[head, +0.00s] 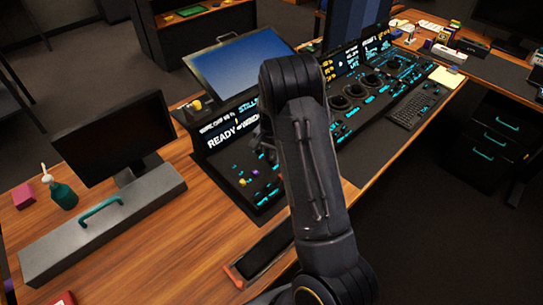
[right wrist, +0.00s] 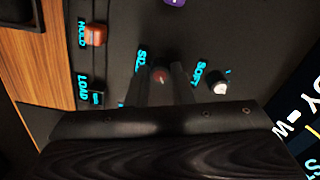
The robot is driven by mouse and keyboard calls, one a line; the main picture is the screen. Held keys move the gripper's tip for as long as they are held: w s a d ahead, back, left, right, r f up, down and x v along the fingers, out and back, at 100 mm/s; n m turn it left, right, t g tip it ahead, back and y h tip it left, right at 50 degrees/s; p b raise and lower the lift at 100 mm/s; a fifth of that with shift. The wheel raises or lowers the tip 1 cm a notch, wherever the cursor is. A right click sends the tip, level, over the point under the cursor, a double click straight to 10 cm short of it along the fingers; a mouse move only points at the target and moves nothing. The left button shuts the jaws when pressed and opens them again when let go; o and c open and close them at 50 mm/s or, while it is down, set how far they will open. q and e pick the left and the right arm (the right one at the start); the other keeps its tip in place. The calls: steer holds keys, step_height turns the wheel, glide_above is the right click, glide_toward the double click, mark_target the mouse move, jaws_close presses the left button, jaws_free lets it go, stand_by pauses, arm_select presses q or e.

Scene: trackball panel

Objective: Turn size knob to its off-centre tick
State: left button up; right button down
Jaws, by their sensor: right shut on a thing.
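The size knob (right wrist: 160,75) is a small, dark reddish knob with a light mark on its top, beside a partly covered cyan label in the right wrist view. My right gripper (right wrist: 161,82) is shut on it, with one finger on each side. The tick marks around the knob are hidden or too small to read. In the head view, my right arm covers much of the panel (head: 236,168), and the knob cannot be made out there. My left gripper is not in view.
A white-topped soft knob (right wrist: 218,84) stands close right of the fingers. A lettered display (head: 228,135) stands behind the panel. A black monitor (head: 110,138) stands at the left.

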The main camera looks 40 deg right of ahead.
mark_target(271, 159)
steer(key=shift+m, duration=0.4)
steer(key=c, duration=1.3)
jaws_free()
steer(key=shift+r, duration=0.15)
step_height(271, 159, up, 8)
steer(key=shift+f, duration=0.2)
